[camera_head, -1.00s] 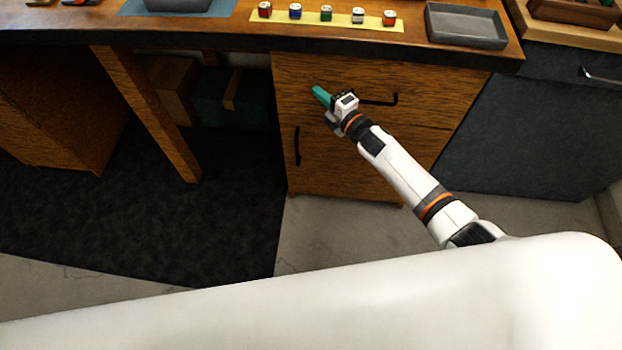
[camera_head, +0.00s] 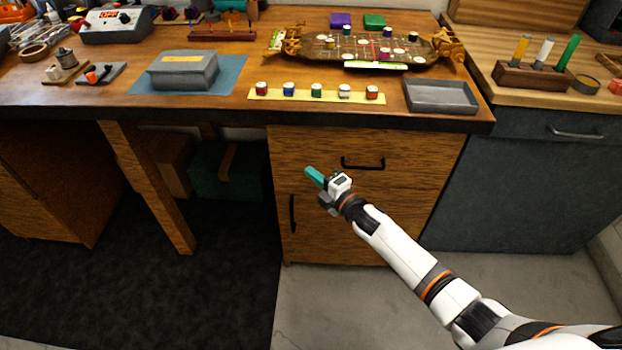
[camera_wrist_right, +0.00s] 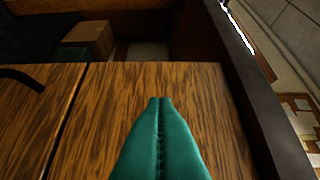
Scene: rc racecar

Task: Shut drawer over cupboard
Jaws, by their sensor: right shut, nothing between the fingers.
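The wooden drawer (camera_head: 410,150) with a black horizontal handle (camera_head: 362,163) sits under the workbench top, above the cupboard door (camera_head: 330,240) with its vertical black handle (camera_head: 293,213). The drawer front looks about flush with the door, with only a narrow seam. My right gripper (camera_head: 309,171) is shut and empty in front of the drawer, left of its handle, pointing left. In the right wrist view its teal fingers (camera_wrist_right: 160,102) are together over the drawer front (camera_wrist_right: 200,95); contact cannot be told. The cupboard handle (camera_wrist_right: 22,76) shows at left. My left gripper is out of view.
The workbench top (camera_head: 220,115) overhangs the drawer. It carries a grey box (camera_head: 183,72), a grey tray (camera_head: 440,97) and a game board. A dark grey cabinet (camera_head: 520,180) stands to the right. Open knee space lies left of the drawer.

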